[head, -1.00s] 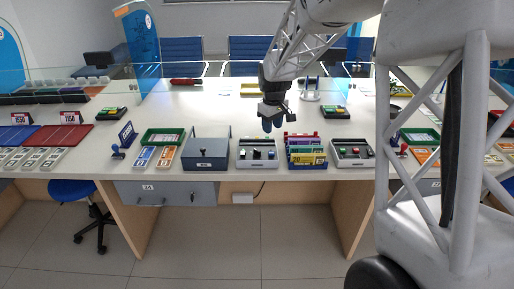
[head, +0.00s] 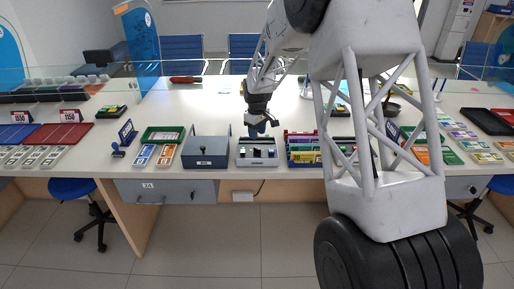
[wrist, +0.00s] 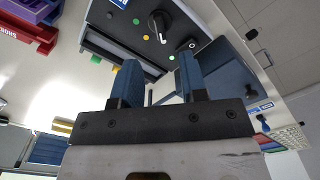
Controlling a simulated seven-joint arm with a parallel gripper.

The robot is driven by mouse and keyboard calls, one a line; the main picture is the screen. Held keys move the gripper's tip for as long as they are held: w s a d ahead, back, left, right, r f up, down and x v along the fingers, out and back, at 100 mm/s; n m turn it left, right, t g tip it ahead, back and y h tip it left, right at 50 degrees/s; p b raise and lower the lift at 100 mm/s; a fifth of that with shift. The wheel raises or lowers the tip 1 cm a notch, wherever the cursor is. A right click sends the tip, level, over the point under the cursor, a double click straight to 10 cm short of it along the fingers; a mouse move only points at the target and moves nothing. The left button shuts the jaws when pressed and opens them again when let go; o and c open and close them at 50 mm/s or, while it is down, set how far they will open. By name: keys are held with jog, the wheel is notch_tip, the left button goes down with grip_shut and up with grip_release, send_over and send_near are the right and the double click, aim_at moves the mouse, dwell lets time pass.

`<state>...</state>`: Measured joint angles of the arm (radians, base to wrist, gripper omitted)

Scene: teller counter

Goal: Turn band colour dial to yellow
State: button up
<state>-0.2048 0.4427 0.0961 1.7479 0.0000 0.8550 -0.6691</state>
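A grey box with controls (head: 257,160) stands near the counter's front edge in the head view. My gripper (head: 257,133) is just above its back part. In the wrist view, the box's dark panel (wrist: 135,48) carries a black round dial (wrist: 159,22) with a white pointer mark.
A blue-grey cash box (head: 206,152) stands left of the control box. A rack of coloured folders (head: 303,148) stands to its right, partly behind my arm. A green tray (head: 163,134) lies further left. The counter behind is mostly clear.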

aim_at(257, 148)
jog(key=shift+f, duration=3.9)
grip_shut()
